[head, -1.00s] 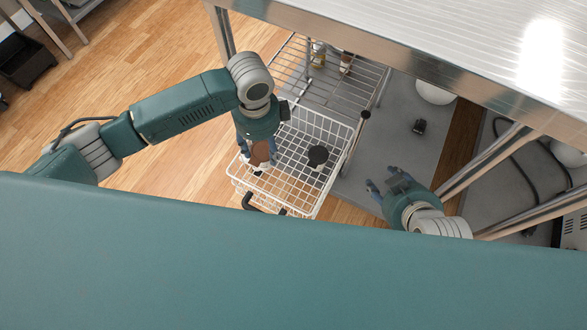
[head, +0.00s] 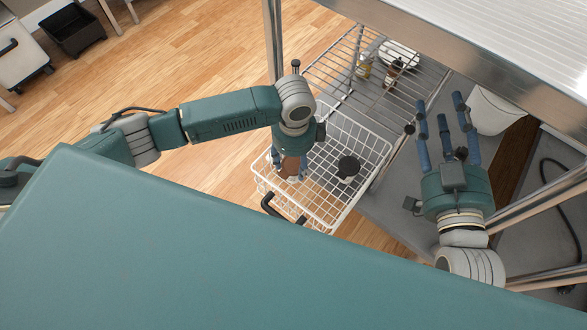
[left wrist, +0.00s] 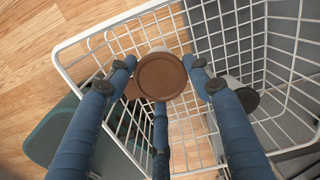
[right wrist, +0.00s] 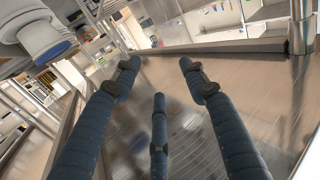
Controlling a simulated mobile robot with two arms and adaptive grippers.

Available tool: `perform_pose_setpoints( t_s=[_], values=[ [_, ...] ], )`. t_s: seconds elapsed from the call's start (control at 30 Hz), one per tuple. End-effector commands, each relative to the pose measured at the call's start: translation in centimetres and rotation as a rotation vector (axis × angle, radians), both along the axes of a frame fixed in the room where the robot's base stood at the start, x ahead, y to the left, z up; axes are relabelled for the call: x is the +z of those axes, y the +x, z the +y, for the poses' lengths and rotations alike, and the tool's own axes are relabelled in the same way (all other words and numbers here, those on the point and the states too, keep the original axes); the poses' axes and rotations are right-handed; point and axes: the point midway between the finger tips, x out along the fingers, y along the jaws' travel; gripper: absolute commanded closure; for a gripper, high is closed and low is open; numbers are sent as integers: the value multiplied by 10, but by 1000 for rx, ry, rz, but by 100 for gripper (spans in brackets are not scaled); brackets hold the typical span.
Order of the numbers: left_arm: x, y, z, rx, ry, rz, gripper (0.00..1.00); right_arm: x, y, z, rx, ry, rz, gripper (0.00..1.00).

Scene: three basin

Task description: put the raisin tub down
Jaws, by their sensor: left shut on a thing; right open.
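A tub with a round brown lid, which I take as the raisin tub (head: 290,166), is in my left gripper (head: 289,164). The gripper points down into the white wire basket (head: 328,222). In the left wrist view the brown lid (left wrist: 161,76) sits between the blue fingers (left wrist: 160,100), with the basket wires beyond. I cannot tell whether the tub's base touches the basket floor. My right gripper (head: 446,122) is open and empty, fingers pointing away, right of the basket. In the right wrist view nothing is between its fingers (right wrist: 158,85).
A black-lidded jar (head: 348,167) stands in the basket, right of the tub. Behind is a wire rack (head: 345,58) with small bottles (head: 393,72). A steel table (head: 510,65) overhangs at the upper right, close to my right arm. Wooden floor lies open at left.

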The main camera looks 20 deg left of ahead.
Motion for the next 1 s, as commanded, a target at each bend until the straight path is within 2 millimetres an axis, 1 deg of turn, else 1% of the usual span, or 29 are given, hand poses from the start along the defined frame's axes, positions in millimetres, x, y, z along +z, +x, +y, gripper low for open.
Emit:
perform_pose_setpoints(
  t_s=[0.17, 0.27, 0.4, 0.53, 0.6, 0.7, 1.0],
  values=[
    [-7, 0, -1, -1, -1, 0, 97, 13, 1, 2, 4, 16, -61, 57],
    [-17, 0, -1, -1, -1, 0, 97, 32, 0, 4, 10, 39, -147, 57],
    [-30, 0, -1, -1, -1, 0, 97, 64, -6, 7, 17, 75, -283, 57],
    [-37, 0, -1, -2, -2, -2, 97, 84, -12, 8, 22, 98, -370, 57],
    [-38, 0, -1, -2, -1, -2, 97, 90, -14, 8, 23, 105, -394, 57],
    [-38, 0, -1, -2, -1, -2, 97, 93, -15, 8, 24, 109, -404, 57],
    [-41, 0, 0, -1, 0, -1, 97, 91, -14, 8, 23, 105, -393, 57]
  ],
)
